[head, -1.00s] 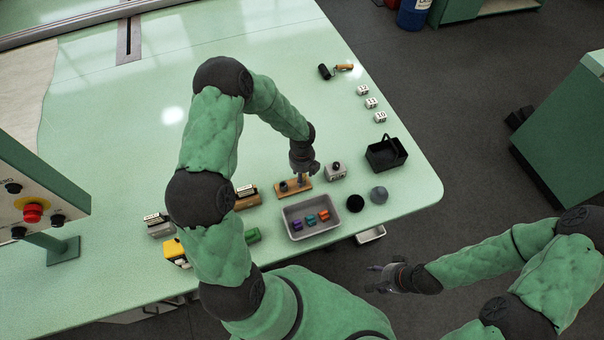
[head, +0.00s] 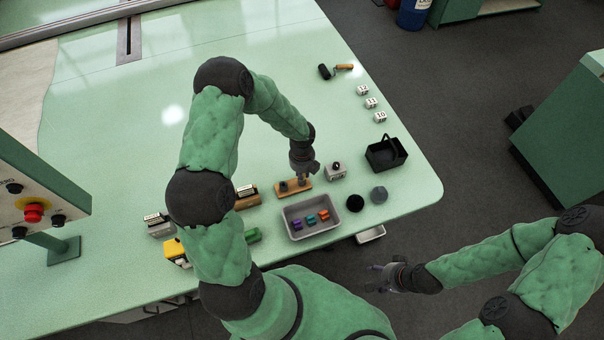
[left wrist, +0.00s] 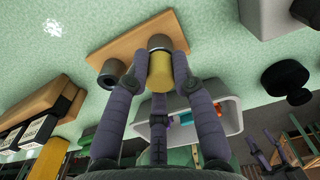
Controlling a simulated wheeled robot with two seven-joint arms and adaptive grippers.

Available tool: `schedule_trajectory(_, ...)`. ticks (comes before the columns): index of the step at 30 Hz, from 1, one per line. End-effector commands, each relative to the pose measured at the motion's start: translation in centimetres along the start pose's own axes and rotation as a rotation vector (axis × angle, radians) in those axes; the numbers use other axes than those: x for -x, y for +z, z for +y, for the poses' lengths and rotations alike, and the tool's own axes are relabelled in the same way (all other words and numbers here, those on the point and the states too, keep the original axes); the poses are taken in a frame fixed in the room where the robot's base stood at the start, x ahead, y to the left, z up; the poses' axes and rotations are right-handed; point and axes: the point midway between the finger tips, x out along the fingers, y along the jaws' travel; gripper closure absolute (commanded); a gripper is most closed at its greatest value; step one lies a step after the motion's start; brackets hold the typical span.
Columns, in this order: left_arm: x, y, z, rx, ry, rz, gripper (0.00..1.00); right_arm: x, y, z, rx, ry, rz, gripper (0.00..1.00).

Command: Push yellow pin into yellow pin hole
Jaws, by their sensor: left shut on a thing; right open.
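My left gripper (head: 303,179) is shut on the yellow pin (left wrist: 160,72), with its fingers around the pin's sides in the left wrist view. The pin's far end meets a grey round socket (left wrist: 159,42) on a wooden board (left wrist: 128,44). The pin looks in line with that socket, but I cannot tell how deep it sits. A second dark grey socket (left wrist: 111,71) on the board is beside the pin and looks empty. In the head view the board (head: 294,188) is partly hidden by the gripper. My right gripper (head: 376,279) is open and empty, off the table.
A grey tray (head: 287,228) with purple, teal and orange pieces lies just in front of the board. A labelled grey block (head: 336,172) stands right of the board. A black basket (head: 386,154) and round dark pieces (head: 355,203) are further right.

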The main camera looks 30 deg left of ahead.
Motion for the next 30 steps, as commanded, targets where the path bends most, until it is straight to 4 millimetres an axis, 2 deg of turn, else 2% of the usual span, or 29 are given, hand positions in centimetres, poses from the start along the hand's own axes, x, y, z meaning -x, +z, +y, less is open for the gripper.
schedule_trajectory(30, 2.6, 0.0, 0.0, 0.000, 0.000, 0.000, 1.00, 2.2, 0.1, -0.8, 0.000, 0.000, 0.000, 0.45)
